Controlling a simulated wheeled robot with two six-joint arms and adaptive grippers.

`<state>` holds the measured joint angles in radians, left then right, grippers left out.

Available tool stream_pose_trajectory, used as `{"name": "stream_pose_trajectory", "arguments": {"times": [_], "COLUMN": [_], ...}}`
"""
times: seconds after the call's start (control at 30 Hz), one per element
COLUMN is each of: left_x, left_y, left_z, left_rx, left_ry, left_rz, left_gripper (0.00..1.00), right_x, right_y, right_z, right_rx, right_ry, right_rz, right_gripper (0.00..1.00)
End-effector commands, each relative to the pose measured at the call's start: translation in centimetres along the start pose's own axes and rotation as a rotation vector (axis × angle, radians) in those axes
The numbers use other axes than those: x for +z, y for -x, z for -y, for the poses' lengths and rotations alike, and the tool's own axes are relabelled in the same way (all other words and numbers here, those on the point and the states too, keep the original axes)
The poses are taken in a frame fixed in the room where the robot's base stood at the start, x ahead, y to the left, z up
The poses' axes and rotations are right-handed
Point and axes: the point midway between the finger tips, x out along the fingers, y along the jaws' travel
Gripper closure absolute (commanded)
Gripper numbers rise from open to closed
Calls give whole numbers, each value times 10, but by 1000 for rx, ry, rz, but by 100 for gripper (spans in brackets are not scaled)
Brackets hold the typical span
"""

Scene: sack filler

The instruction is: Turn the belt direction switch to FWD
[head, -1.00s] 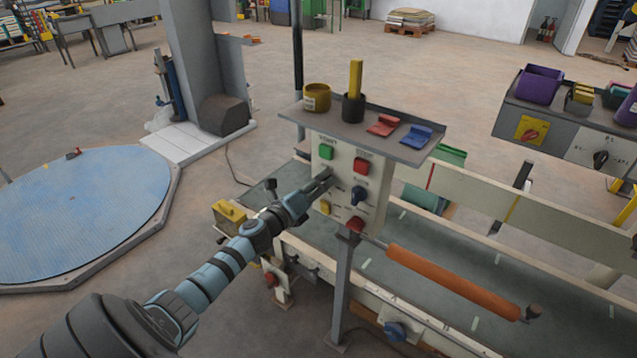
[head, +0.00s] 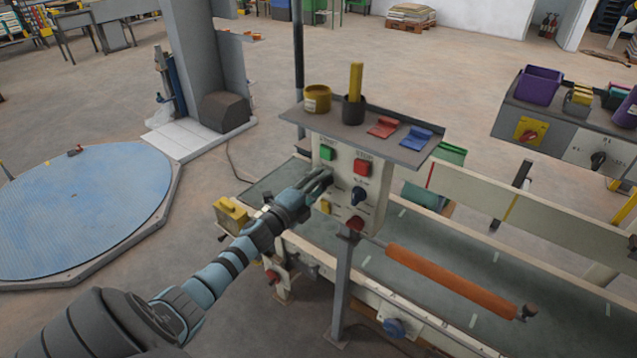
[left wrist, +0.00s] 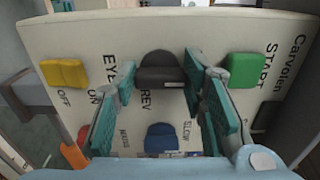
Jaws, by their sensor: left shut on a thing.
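The belt direction switch (left wrist: 160,68) is a black knob on the pale control panel (head: 343,204), with the printed word REV beside it in the left wrist view. My left gripper (head: 324,180) reaches the panel from the left. In the left wrist view its teal-padded fingers (left wrist: 160,84) stand on either side of the knob, shut on it. The fingers hide the knob in the head view, and no FWD label can be read. Which way the knob points is hard to tell. My right gripper is not in view.
Near the switch are a green START button (left wrist: 246,71), a yellow EYE switch (left wrist: 64,74) and a blue knob (head: 358,195). A red button (head: 362,168) is above the blue knob. A shelf (head: 350,120) with pots juts out overhead. The conveyor (head: 470,262) runs below.

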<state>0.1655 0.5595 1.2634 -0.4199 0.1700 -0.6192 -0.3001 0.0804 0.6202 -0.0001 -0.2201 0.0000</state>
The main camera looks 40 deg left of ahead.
Motion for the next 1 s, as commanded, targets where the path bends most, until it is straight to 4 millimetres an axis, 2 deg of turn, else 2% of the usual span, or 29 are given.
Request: {"name": "stream_pose_trajectory", "arguments": {"times": [0.57,0.6,0.7,1.0], "left_x": [0,0,0,0], "left_y": [0,0,0,0], "left_z": [0,-1,0,0], "left_rx": [0,1,0,0], "left_ry": [33,33,32,31], "left_rz": [0,0,0,0], "left_gripper": [90,56,42,42], "right_x": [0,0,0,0], "right_y": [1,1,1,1], "right_z": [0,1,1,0], "right_rx": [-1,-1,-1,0], "right_ry": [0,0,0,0], "right_rz": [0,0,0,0], "right_gripper": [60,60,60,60]}}
